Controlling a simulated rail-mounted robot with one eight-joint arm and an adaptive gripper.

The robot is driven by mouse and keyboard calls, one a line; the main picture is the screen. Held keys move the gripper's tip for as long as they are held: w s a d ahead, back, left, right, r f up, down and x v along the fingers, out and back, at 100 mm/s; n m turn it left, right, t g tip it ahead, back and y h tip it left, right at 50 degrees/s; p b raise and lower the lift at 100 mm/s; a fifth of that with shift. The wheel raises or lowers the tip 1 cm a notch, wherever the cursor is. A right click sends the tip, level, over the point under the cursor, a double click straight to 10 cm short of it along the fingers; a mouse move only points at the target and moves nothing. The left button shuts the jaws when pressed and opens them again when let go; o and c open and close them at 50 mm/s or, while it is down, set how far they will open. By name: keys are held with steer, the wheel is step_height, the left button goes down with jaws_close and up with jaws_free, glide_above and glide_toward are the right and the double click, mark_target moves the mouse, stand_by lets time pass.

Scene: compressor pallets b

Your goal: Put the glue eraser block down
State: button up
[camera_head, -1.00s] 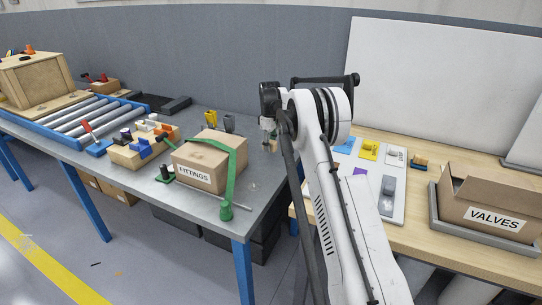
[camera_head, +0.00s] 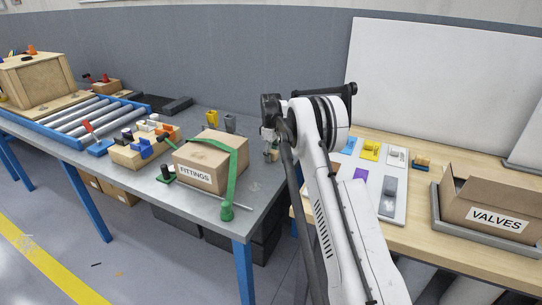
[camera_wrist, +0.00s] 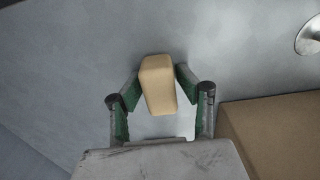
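The glue eraser block (camera_wrist: 158,84) is a tan, rounded oblong in the middle of the wrist view. The fingertips of my gripper (camera_wrist: 159,78) press on it from the left and right, with green pads on the fingers. Grey tabletop lies behind the block. I cannot tell whether the block touches it. In the head view my gripper (camera_head: 269,149) hangs over the right end of the grey metal table (camera_head: 262,187), right of the FITTINGS box. My arm partly hides it there, and the block is too small to make out clearly.
The FITTINGS box (camera_head: 205,163) with a green strap stands close left of my gripper; a cardboard side (camera_wrist: 275,130) fills the lower right of the wrist view. A round metal piece (camera_wrist: 309,36) lies upper right there. A wooden table with a VALVES box (camera_head: 492,205) stands right.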

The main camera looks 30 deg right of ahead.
steer(key=shift+o, duration=0.3)
step_height(320, 180, up, 13)
steer(key=s+a+r+m+t, duration=0.2)
steer(key=s+a+r, duration=0.6)
steer(key=r, duration=0.5)
steer(key=s+a+r+m+t, duration=0.1)
steer(key=s+a+r, duration=0.25)
steer(key=s, duration=0.35)
steer(key=s+a+r+m, duration=0.1)
steer(key=s+a+r, duration=0.25)
steer(key=s, duration=0.25)
steer(key=s+a+m+t, duration=0.1)
steer(key=s+a, duration=0.2)
steer(key=s, duration=0.5)
steer(key=s+a+m+t, duration=0.1)
steer(key=s+a, duration=0.3)
steer(key=s, duration=0.3)
steer(key=s+a+f+t, duration=0.1)
steer(key=s+f, duration=0.3)
steer(key=s, duration=0.3)
steer(key=s+a+f+m+t, duration=0.1)
steer(key=s+a+f, duration=0.1)
steer(key=s+f, duration=0.3)
steer(key=s, duration=0.3)
steer(key=shift+s+a+f+m+p, duration=0.15)
steer(key=shift+f+m+p, duration=0.15)
steer(key=shift+p, duration=0.1)
steer(key=shift+o, duration=0.4)
steer(key=shift+r, duration=0.1)
